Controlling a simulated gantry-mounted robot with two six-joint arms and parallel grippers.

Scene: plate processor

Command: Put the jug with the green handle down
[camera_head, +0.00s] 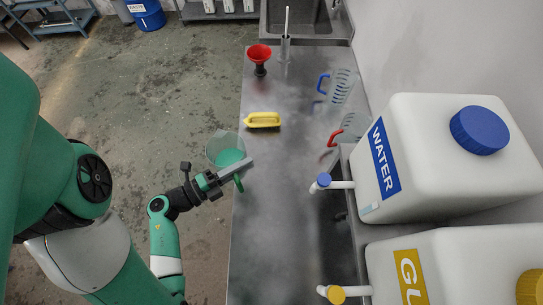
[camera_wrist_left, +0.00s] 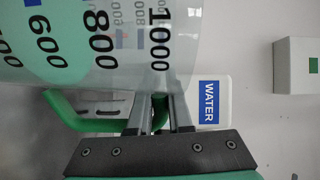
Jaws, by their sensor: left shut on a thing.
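The jug with the green handle (camera_head: 224,146) is clear, with green liquid in it, and appears at the counter's left edge. My left gripper (camera_head: 238,171) is shut on its green handle (camera_head: 239,184). In the left wrist view the jug (camera_wrist_left: 95,38) fills the upper left, with printed volume marks. The green handle (camera_wrist_left: 78,118) runs between the fingers (camera_wrist_left: 160,112) there. The jug's underside is hidden, so I cannot tell whether it touches anything. My right gripper is not in view.
The steel counter (camera_head: 275,210) is bare in its middle and front. The WATER tank (camera_head: 430,150) and a yellow-capped tank (camera_head: 460,265) line the right.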

